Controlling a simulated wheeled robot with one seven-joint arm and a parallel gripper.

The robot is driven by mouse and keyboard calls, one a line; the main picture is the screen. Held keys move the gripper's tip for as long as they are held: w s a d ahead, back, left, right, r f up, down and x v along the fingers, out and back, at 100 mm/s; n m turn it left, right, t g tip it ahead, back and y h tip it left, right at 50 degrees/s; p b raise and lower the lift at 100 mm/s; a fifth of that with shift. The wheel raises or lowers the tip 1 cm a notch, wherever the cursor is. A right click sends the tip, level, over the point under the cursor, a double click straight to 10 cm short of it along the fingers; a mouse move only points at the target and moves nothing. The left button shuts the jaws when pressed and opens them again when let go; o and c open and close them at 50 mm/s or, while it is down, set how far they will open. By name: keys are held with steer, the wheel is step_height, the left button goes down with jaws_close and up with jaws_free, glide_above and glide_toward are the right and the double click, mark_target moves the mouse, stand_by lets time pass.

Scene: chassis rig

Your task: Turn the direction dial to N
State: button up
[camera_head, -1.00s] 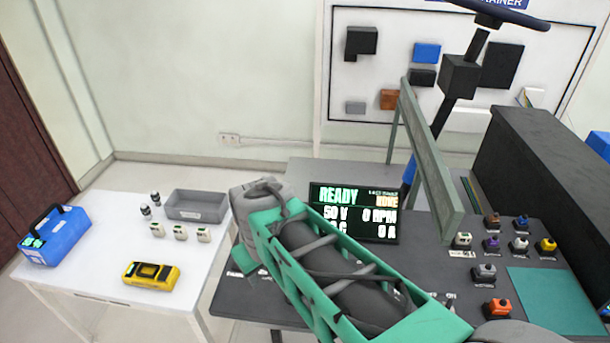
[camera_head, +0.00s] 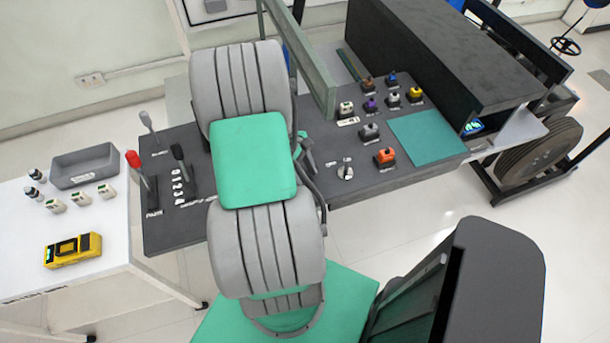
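My arm stands across the middle of the head view, its grey ribbed sleeves and green cover hiding part of the control panel (camera_head: 365,190). My gripper cannot be made out; the arm hides that area. No knob is readable as the direction dial, and no letter N can be read. A small dark part (camera_head: 307,153) shows at the arm's right edge; I cannot tell whether it is a control or part of my arm. A silver switch (camera_head: 346,168) sits to its right. A black lever (camera_head: 179,155) with white marks beside it stands left of the arm.
A red-knobbed lever (camera_head: 140,170) and a grey-knobbed lever (camera_head: 147,122) stand at the panel's left. Several coloured plugs (camera_head: 385,156) and a teal mat (camera_head: 428,137) lie right. A glass-like upright panel (camera_head: 300,55) rises behind. The white table (camera_head: 30,225) holds a yellow meter (camera_head: 73,250).

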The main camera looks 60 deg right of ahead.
steer(key=shift+c, duration=0.6)
jaws_close()
steer(key=shift+a, duration=0.1)
